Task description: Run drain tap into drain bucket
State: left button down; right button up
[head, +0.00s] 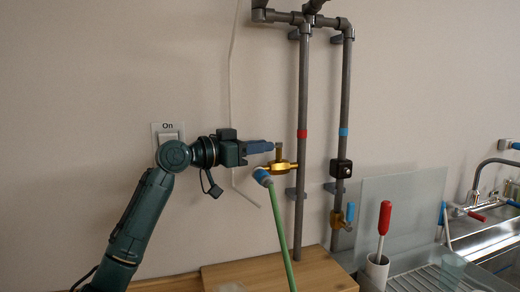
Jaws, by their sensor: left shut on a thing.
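A brass tap (284,167) sits on the grey pipe with the red band. A short upright handle or stem (279,153) rises from it. My left gripper (272,147) comes in from the left and is shut at the top of this handle; its fingers hide part of it. A green hose (278,222) with a blue end (262,176) hangs just below the tap's left side; I cannot tell whether it is joined to the tap. A second brass tap (338,217) with a blue handle (350,211) is on the blue-banded pipe. No bucket is clearly visible. My right gripper is out of view.
A wooden counter (240,275) lies below the pipes. A white cup (377,268) with a red-handled tool (384,219) stands right of it. Further right are a glass panel (400,205), a ribbed drainer and a sink with a faucet (478,178). A wall switch marked On is behind my arm.

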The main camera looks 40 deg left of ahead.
pick_arm(q)
jog(key=shift+w+a+m+g+h, duration=0.1)
jog(key=shift+a+m+g+h, duration=0.25)
jog(key=shift+h, duration=0.25)
jog(key=shift+d+m+h, duration=0.1)
jog(key=shift+m+h, duration=0.15)
jog(key=shift+h, duration=0.05)
jog(key=c, duration=1.3)
grip_release()
notch_tip(320, 180, up, 10)
jog(key=shift+p, duration=0.65)
